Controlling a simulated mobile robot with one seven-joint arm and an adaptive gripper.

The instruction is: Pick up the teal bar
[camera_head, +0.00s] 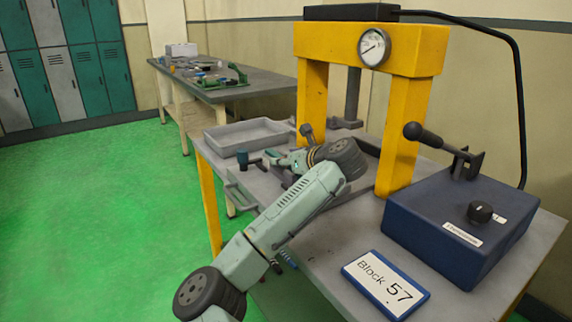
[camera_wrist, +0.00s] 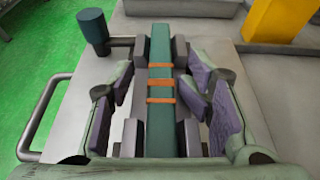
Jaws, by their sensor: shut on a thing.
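The teal bar (camera_wrist: 159,104) with orange bands runs up the middle of the wrist view. It lies between dark grey blocks of a fixture (camera_wrist: 185,138). My gripper (camera_wrist: 160,98) straddles the bar, its purple-padded fingers one on each side, shut on it. Contact between pads and bar is hard to see past the blocks. A teal-capped handle (camera_wrist: 93,30) sticks up at the fixture's upper left; it also shows in the head view (camera_head: 243,160). In the head view my wrist covers most of the fixture, and I cannot make out the bar there.
A grey tray (camera_head: 222,141) lies behind the fixture. A yellow press frame (camera_head: 405,125) with a gauge stands close on the right. A second bench (camera_head: 258,92) stands farther back.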

